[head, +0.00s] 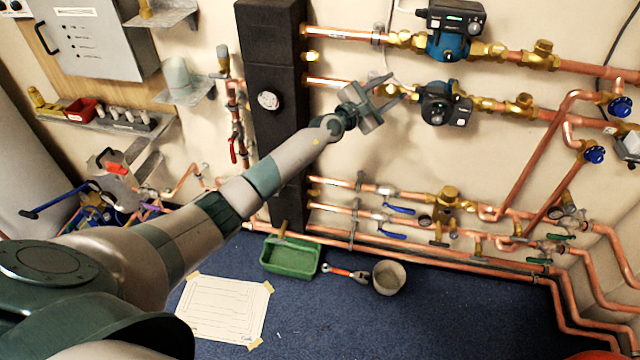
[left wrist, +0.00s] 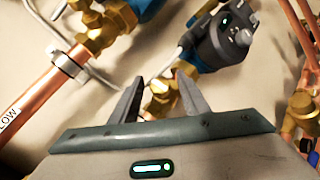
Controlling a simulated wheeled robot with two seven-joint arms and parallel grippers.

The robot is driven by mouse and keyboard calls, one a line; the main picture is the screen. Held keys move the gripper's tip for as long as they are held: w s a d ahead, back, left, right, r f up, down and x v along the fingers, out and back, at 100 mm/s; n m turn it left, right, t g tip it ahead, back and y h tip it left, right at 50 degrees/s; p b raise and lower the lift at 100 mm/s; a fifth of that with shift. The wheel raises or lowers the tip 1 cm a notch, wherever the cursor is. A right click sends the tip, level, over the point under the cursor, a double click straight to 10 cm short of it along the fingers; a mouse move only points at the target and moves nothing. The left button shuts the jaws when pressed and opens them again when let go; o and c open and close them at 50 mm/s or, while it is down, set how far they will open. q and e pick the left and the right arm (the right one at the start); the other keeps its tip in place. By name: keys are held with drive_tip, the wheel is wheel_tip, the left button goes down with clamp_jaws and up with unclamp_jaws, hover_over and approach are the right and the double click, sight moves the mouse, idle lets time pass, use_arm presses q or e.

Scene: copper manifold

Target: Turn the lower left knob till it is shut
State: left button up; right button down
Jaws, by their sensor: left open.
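Two round blue knobs sit on the copper pipes at the right of the head view. The upper one (head: 621,106) is higher and further right. The lower left one (head: 594,153) sits below it, on a pipe slanting down to the left. My left gripper (head: 388,90) is open and empty, in front of the wall near the lower pump (head: 437,104), well left of both knobs. In the left wrist view its open fingers (left wrist: 160,87) point toward brass fittings beside the pump (left wrist: 228,38). I cannot tell how far either knob is turned. My right gripper is not in view.
An upper pump (head: 448,40) and horizontal copper pipes lie around the gripper. A dark vertical column (head: 272,110) stands behind my left arm. Blue lever handles (head: 398,209) are on lower pipes. A green tray (head: 291,257) and a pot (head: 389,277) stand on the blue floor.

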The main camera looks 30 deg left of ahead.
use_arm(q)
drive_tip(key=shift+a+m+g+h+b, duration=0.1)
drive_tip(key=shift+m+g+h+b, duration=0.6)
drive_tip(key=shift+m, duration=0.4)
drive_tip(key=shift+s, duration=0.3)
drive_tip(key=p+v, duration=0.2)
drive_tip(key=v, duration=1.5)
drive_tip(key=s+a+f+n+y, duration=0.1)
drive_tip(key=f+n+y, duration=0.1)
drive_tip(key=f+n, duration=0.6)
drive_tip(key=s+a+f+n+g+y, duration=0.1)
drive_tip(key=s+a+f+n+y, duration=0.1)
drive_tip(key=f+n, duration=0.6)
drive_tip(key=shift+s+a+f+p, duration=0.2)
drive_tip(key=shift+a+f+p, duration=0.15)
drive_tip(key=shift+f, duration=3.45)
